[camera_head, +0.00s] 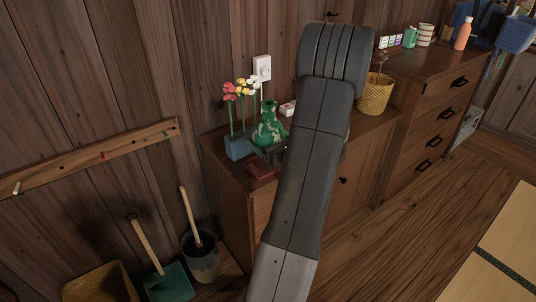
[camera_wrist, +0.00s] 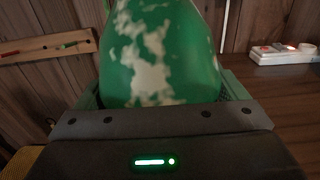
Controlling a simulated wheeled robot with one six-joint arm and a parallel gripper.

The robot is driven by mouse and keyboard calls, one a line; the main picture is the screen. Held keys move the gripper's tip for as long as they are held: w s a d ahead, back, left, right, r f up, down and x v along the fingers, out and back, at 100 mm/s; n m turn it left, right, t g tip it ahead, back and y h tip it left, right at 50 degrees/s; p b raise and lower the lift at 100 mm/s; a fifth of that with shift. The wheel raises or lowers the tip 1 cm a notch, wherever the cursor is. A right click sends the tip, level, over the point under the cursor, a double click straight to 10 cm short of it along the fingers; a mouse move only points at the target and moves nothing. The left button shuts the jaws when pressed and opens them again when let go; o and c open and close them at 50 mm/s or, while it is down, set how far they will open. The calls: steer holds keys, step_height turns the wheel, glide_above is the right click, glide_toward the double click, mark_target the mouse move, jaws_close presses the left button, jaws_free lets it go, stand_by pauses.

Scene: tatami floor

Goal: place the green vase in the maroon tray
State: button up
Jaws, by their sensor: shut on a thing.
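The green vase (camera_head: 269,132) with pale patches stands upright over the cabinet top, left of my arm; it fills the upper middle of the wrist view (camera_wrist: 150,50). My gripper (camera_head: 268,150) is shut on the vase's lower body, with a finger on each side in the wrist view (camera_wrist: 162,92). The maroon tray (camera_head: 262,170) lies at the cabinet's front left, just below the gripper, partly hidden by the gripper and my arm. I cannot tell whether the vase's base touches anything.
A blue planter (camera_head: 238,148) with red, yellow and white flowers stands close left of the vase. A white power strip (camera_wrist: 283,53) lies to the right. A yellow basket (camera_head: 376,96) stands farther right on the cabinet. A bucket (camera_head: 201,258) and dustpan (camera_head: 170,284) are below left.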

steer(key=shift+f+b, duration=0.3)
steer(key=shift+f, duration=1.75)
steer(key=shift+f, duration=0.1)
steer(key=o, duration=1)
steer(key=shift+c, duration=0.2)
steer(key=v, duration=1.2)
